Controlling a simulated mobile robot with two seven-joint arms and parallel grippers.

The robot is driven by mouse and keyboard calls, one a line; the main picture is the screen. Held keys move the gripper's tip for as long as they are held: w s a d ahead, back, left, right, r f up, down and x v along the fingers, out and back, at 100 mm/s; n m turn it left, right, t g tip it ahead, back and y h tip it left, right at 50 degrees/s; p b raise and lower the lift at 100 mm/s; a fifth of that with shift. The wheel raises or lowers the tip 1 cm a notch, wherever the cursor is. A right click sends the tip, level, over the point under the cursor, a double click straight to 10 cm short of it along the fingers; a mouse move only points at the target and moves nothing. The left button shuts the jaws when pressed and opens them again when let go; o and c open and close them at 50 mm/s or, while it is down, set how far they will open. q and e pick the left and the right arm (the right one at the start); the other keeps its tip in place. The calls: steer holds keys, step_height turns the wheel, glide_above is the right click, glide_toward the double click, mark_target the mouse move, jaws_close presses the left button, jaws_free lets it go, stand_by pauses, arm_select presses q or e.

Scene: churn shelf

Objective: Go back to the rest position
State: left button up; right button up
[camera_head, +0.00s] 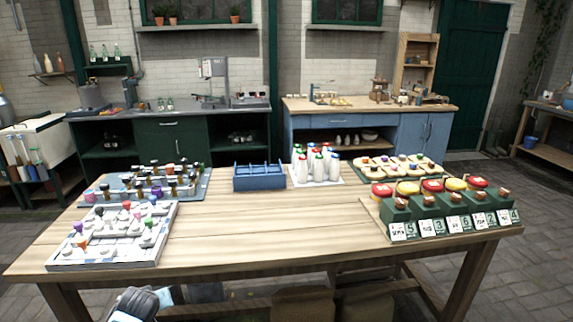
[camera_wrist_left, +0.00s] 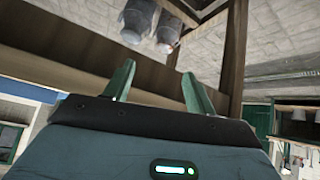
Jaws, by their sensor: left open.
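My left gripper shows in the left wrist view (camera_wrist_left: 158,85), with its two green fingers spread apart and nothing between them. The wrist view is tilted, with wooden beams beyond the fingers. In the head view, part of my left arm (camera_head: 138,303) shows at the bottom, below the front edge of the wooden table (camera_head: 270,228). Its fingertips cannot be made out there. My right gripper is not in either view.
On the table stand a white tray (camera_head: 105,258) with small coloured pieces, a tray of dark bottles (camera_head: 160,182), a blue crate (camera_head: 258,178), white bottles (camera_head: 318,165) and a green numbered rack (camera_head: 440,212). The front middle of the table is clear.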

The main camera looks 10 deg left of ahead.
arm_select(q)
steer(key=w+d+r+m+t+h, duration=0.2)
steer(key=w+d+r+m+t, duration=0.2)
steer(key=w+r+m+t, duration=0.45)
steer(key=s+d+f+m+g+h, duration=0.1)
steer(key=s+d+f, duration=0.35)
steer(key=s, duration=0.25)
steer(key=s+d+f+g+h, duration=0.1)
steer(key=s+d+f+g, duration=0.15)
steer(key=s+f, duration=0.45)
steer(key=s+d+f+m+h, duration=0.1)
steer(key=s+d+f, duration=0.35)
steer(key=s, duration=0.35)
steer(key=s+d+f+g, duration=0.1)
steer(key=s+d, duration=0.1)
steer(key=s, duration=0.6)
steer(key=s+d+f+n+g, duration=0.1)
steer(key=s+d, duration=0.1)
steer(key=s, duration=0.6)
steer(key=s+d+f+g+h, duration=0.1)
steer(key=s+d, duration=0.2)
steer(key=s, duration=0.6)
steer(key=shift+f+g, duration=0.25)
steer(key=shift+g, duration=0.05)
steer(key=shift+d, duration=0.1)
